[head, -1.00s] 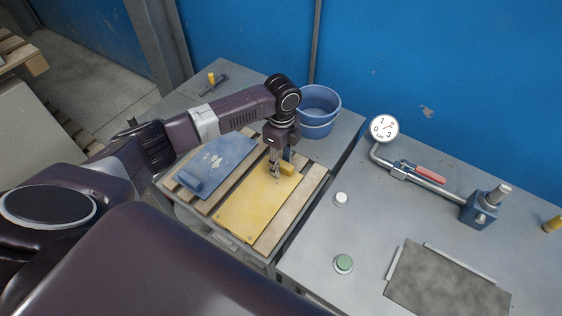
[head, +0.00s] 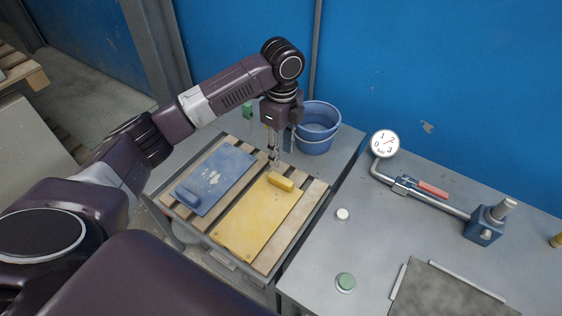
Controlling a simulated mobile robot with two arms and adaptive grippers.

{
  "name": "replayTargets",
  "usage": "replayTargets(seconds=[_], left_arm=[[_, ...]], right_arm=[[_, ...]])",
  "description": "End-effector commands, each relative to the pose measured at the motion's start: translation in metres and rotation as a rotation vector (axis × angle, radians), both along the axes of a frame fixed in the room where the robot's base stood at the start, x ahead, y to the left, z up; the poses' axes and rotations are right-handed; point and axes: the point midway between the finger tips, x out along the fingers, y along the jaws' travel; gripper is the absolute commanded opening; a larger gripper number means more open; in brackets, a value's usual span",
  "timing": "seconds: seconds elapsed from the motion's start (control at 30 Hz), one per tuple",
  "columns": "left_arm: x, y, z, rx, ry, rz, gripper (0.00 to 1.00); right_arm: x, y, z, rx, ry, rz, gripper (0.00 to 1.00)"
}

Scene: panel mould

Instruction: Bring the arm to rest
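My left gripper (head: 272,158) points down above the slatted wooden rack (head: 233,228), near the far end of the yellow panel (head: 250,217). It is clear of the yellow block-like handle (head: 281,181) on that panel. Nothing shows in its fingers, but they are small and seen side-on, so their opening is unclear. A blue panel (head: 222,172) with a blue handle lies beside the yellow one, to its left. My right gripper is not in view.
A blue bucket (head: 316,130) stands behind the rack, close to my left wrist. The grey bench at right holds a pressure gauge (head: 385,143) on a pipe, a red-handled valve (head: 433,189), a white button (head: 342,214), a green button (head: 345,282) and a dark plate (head: 450,292).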

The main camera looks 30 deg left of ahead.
Motion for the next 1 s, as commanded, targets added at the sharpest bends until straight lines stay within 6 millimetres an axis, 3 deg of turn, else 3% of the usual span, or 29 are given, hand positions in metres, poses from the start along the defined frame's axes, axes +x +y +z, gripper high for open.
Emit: replayTargets(seconds=[0.6,1.0], left_arm=[[0.0,0.0,0.007,0.001,0.0,0.0,0.36],[0.0,0.0,0.07,0.0,0.0,0.0,0.36]], right_arm=[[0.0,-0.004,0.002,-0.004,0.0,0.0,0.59],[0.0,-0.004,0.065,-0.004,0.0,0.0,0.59]])
